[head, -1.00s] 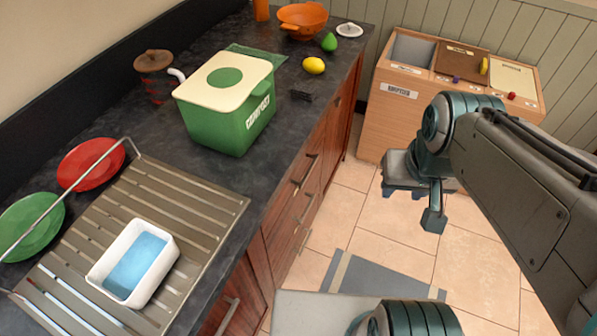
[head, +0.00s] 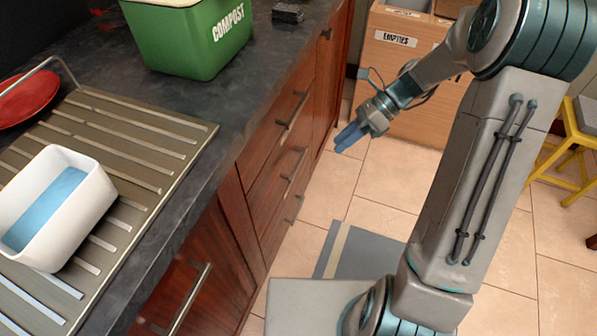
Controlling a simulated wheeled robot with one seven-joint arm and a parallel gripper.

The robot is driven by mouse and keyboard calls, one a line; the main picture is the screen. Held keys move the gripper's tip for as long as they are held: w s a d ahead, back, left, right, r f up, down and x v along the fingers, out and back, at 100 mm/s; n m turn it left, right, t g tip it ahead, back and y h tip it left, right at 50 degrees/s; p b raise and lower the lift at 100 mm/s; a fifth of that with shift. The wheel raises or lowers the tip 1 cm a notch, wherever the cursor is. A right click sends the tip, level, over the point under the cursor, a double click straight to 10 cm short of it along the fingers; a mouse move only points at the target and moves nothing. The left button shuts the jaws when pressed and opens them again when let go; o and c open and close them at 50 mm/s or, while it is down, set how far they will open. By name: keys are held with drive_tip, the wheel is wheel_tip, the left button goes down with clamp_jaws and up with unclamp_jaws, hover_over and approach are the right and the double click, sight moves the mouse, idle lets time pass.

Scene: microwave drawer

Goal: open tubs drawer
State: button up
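A stack of wooden drawers is set in the counter front, with the top drawer (head: 276,127), the middle drawer (head: 277,182) and the bottom drawer (head: 277,228). Each has a dark bar handle, and all look shut. I see no label on them, so I cannot tell which is the tubs drawer. My gripper (head: 344,143) is in the air to the right of the stack, its blue fingers pointing down and left towards the drawer fronts. It is apart from the handles. The fingers look close together, but their gap is too small to judge. Nothing shows in them.
The counter holds a green compost bin (head: 200,45), a white tub (head: 57,252) with blue inside on a slatted drainer (head: 148,130), and a red plate (head: 28,100). A wooden empties cabinet (head: 400,104) and yellow stool (head: 560,160) stand behind. A grey mat (head: 370,262) lies on the tiles.

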drive_tip(key=w+f+m+y+b, duration=0.45)
drive_tip(key=f+m+b, duration=0.2)
drive_tip(key=f, duration=0.65)
drive_tip(key=m+t+y+b, duration=0.3)
drive_tip(key=m+y+b, duration=0.15)
drive_tip(key=m, duration=0.35)
approach(298, 163)
drive_tip(key=a+b, duration=0.1)
drive_tip(key=a, duration=0.2)
drive_tip(key=a+b, duration=0.1)
drive_tip(key=a, duration=0.2)
drive_tip(key=a+b, duration=0.1)
drive_tip(key=a, duration=0.3)
drive_tip(key=shift+s+f+b, duration=0.15)
drive_tip(key=shift+f+b, duration=0.2)
drive_tip(key=shift+b, duration=0.05)
clamp_jaws()
